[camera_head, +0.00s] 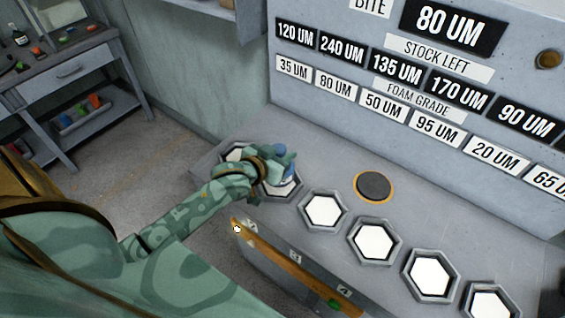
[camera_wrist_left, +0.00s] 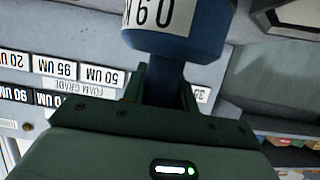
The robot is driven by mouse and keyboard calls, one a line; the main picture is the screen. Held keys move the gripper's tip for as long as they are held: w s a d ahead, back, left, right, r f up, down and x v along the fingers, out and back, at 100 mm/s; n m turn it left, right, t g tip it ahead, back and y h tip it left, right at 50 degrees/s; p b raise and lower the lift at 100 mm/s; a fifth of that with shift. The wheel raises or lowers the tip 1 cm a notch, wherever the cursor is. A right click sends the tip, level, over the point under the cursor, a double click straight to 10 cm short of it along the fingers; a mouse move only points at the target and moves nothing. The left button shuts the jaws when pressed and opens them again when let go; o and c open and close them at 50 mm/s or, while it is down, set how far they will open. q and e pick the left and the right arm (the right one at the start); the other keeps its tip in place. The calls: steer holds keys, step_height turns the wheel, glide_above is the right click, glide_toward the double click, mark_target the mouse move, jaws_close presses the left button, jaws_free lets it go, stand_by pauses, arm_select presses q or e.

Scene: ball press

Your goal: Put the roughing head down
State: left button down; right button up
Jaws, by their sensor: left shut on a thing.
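The roughing head is a blue piece with a white printed label (camera_wrist_left: 160,15), partly cut off at the top of the left wrist view. Its narrower blue neck sits between the fingers of my left gripper (camera_wrist_left: 163,85), which is shut on it. In the head view my left gripper (camera_head: 268,172) holds the roughing head (camera_head: 287,180) over or at the second hexagonal socket from the left. The hand hides part of that socket, and I cannot tell whether the head touches it. My right gripper is not in view.
Several hexagonal white-faced sockets run along the grey bench, including one to the right (camera_head: 322,211). A dark round pad (camera_head: 374,187) with an orange rim lies behind them. A labelled panel (camera_head: 400,75) stands at the back. A numbered rail (camera_head: 295,268) edges the front.

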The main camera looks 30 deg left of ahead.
arm_select(q)
step_height(320, 180, down, 3)
steer(key=shift+w+f+b, duration=0.1)
steer(key=shift+b, duration=0.5)
steer(key=c, duration=1.5)
jaws_free()
steer(key=shift+f, duration=0.1)
steer(key=o, duration=0.4)
steer(key=shift+s+r, duration=0.2)
steer(key=p+v, duration=0.2)
steer(key=v, duration=0.9)
steer(key=shift+s+a+r+p, duration=0.1)
steer(key=shift+s+r+p, duration=0.1)
steer(key=shift+s+p, duration=0.15)
